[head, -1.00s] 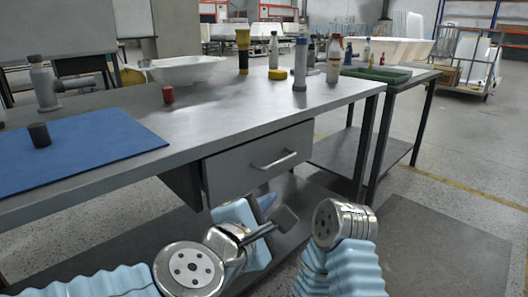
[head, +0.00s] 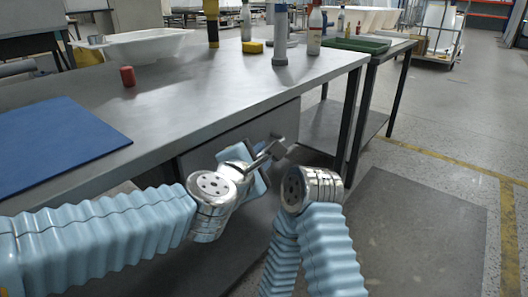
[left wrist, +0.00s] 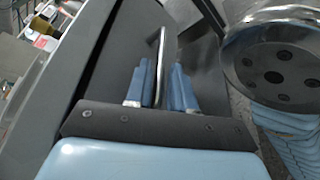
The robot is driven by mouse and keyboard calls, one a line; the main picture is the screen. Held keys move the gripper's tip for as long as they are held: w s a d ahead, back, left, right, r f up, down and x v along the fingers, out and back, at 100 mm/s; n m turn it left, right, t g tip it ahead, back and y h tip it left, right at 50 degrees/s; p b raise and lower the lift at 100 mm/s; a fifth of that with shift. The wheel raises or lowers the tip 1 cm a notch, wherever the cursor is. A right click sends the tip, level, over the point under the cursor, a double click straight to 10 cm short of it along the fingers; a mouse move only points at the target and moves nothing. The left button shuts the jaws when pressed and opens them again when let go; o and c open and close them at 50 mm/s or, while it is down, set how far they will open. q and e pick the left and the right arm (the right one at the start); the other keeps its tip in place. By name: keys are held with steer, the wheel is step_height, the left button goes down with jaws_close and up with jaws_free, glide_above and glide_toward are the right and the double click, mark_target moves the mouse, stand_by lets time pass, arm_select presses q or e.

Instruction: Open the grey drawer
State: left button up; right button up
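The grey drawer (head: 272,122) sits under the right part of the workbench top, and its front looks flush with the bench. My left gripper (head: 275,148) is at the drawer front and covers the handle in the head view. In the left wrist view the silver bar handle (left wrist: 161,58) stands between the two blue fingers of my left gripper (left wrist: 160,88). The fingers are apart, with a narrow gap showing on each side of the bar. My right arm's silver wrist joint is in front of the bench, but its gripper is not seen.
The workbench (head: 190,95) carries a blue mat (head: 55,142), a red cylinder (head: 128,76), a yellow block (head: 252,47) and several bottles. A second table with a green tray (head: 358,45) stands behind to the right. The floor at the right is clear.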

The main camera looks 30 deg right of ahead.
arm_select(q)
steer(key=shift+x, duration=1.5)
jaws_close()
steer(key=shift+s, duration=0.1)
